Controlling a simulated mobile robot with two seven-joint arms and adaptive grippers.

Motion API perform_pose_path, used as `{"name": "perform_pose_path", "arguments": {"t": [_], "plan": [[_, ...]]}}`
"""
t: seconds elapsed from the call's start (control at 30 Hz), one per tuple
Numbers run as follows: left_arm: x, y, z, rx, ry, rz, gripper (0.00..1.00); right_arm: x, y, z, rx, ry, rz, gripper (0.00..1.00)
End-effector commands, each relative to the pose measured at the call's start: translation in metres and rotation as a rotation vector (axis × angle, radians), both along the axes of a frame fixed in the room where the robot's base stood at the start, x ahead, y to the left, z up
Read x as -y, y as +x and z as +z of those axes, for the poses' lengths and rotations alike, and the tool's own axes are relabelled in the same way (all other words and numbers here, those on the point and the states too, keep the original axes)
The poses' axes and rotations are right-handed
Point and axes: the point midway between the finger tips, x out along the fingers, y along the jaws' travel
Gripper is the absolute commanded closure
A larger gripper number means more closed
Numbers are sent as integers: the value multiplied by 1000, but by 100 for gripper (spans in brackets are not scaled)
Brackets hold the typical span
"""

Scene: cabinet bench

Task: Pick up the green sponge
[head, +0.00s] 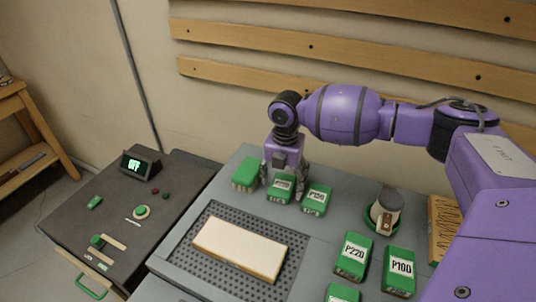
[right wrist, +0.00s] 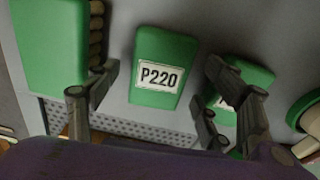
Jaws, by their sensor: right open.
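Several green sponge-like blocks with white labels lie on the grey bench. One marked P220 (right wrist: 161,72) lies between the spread fingers in the right wrist view; in the head view this block (head: 280,190) is just below my right gripper (head: 286,176). My right gripper is open and points down, with nothing held. It also shows in the right wrist view (right wrist: 160,85). I cannot tell if the fingers reach down beside the block. A second labelled block (head: 316,198) lies close to its right, partly behind a finger in the wrist view (right wrist: 245,75). My left gripper is out of view.
A green block with tan bristle-like ridges (head: 246,173) is close on the left. Blocks marked P220 (head: 351,262) and P100 (head: 398,272) lie nearer. A container in a green holder (head: 385,212) stands right. A pale board (head: 240,247) lies on the perforated panel (head: 190,256).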

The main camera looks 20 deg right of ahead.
Motion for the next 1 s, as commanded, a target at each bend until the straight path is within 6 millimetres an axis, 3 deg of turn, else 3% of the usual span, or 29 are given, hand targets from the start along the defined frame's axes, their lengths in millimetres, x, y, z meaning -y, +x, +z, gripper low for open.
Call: {"name": "perform_pose_path", "arguments": {"t": [0.03, 0.37, 0.73, 1.0], "plan": [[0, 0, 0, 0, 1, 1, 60, 0, -1, -1, -1, 0, 0, 27], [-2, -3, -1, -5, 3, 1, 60, 0, -1, 0, -1, 0, 0, 69], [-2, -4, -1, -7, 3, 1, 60, 0, 0, 5, 0, 0, 0, 69], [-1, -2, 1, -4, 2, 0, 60, -1, -6, 39, 1, 1, 2, 69]]}}
